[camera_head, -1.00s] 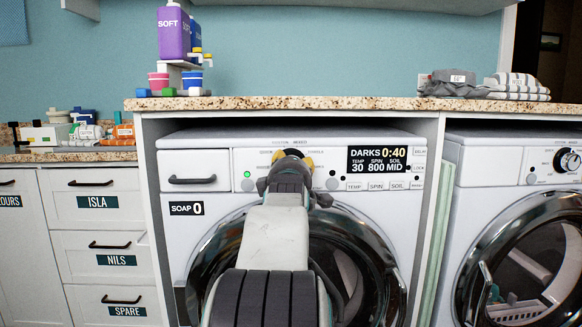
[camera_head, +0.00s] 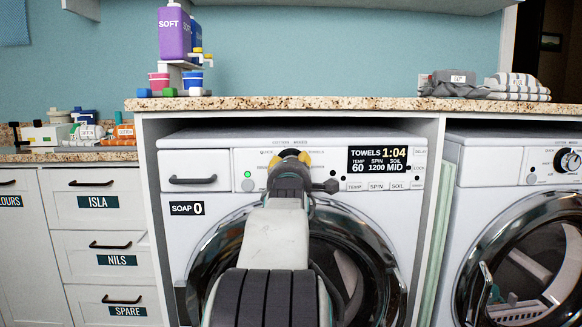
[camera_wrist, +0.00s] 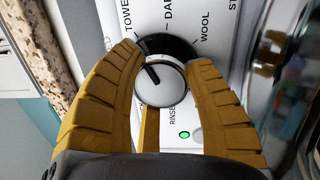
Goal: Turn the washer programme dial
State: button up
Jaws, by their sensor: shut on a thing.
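The programme dial (camera_wrist: 168,84) of the left washer (camera_head: 222,224) has a pale round knob on a black ring. In the wrist view its dark mark points up-left, towards the label starting "TOWE". My gripper (camera_wrist: 165,60) is shut on the dial, with one yellow finger on each side of the knob. In the head view my gripper (camera_head: 290,157) covers most of the dial. The washer display (camera_head: 377,160) reads TOWELS 1:04, temp 60, spin 1200, soil MID. A green light (camera_wrist: 184,134) is lit near the "RINSE" label.
A granite counter (camera_head: 330,103) runs just above the washer. A detergent drawer (camera_head: 193,172) is left of the dial. A second machine (camera_head: 510,230) stands at the right. Bottles and tubs (camera_head: 175,34) and folded cloths (camera_head: 517,86) sit on the counter.

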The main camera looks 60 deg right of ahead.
jog(key=shift+s+d+f, duration=0.1)
jog(key=shift+d+f, duration=0.05)
jog(key=o, duration=0.9)
jog(key=shift+d, duration=0.1)
jog(key=o, duration=0.3)
jog(key=shift+v, duration=6.05)
